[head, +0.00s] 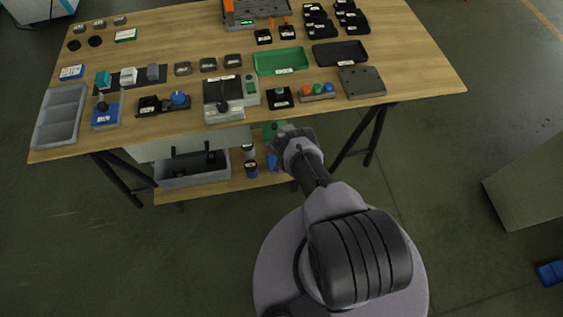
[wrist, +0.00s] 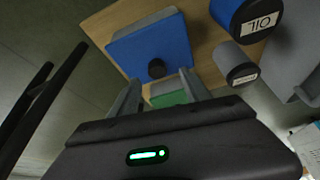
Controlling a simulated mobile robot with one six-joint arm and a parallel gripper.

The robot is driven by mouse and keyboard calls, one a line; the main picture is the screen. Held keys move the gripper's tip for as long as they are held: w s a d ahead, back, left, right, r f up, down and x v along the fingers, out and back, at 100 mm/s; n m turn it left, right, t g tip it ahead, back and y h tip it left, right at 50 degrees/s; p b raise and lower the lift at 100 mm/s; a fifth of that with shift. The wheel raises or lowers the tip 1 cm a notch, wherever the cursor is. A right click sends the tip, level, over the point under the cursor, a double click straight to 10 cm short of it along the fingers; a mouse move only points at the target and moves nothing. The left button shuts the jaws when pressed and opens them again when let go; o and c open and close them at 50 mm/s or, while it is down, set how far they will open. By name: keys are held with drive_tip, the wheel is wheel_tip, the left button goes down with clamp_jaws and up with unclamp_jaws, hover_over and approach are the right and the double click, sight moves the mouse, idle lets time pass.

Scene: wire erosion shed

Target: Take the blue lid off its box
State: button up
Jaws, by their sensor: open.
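The blue lid (wrist: 150,42) sits on its pale box (wrist: 148,20), on the wooden lower shelf under the table. A round black knob (wrist: 156,68) stands on the lid. In the head view, a bit of blue that looks like this lid (head: 272,161) shows beside my arm, mostly hidden. My gripper (wrist: 159,83) is open and empty, its two fingers pointing toward the lid's knob edge. The knob appears just beyond the fingertips, roughly between them; I cannot tell the exact gap. In the head view my gripper (head: 284,136) is at the table's front edge, fingertips unclear.
A green object (wrist: 168,98) shows between my fingers. A grey crate (head: 165,180) is on the shelf's left. The tabletop (head: 420,75) above is crowded. Table legs (head: 374,137) flank the shelf.

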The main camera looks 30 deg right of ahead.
drive_tip(key=b+x, duration=0.4)
drive_tip(key=shift+s+d+f, duration=0.15)
drive_tip(key=shift+f, duration=0.05)
drive_tip(key=shift+r, duration=0.15)
clamp_jaws()
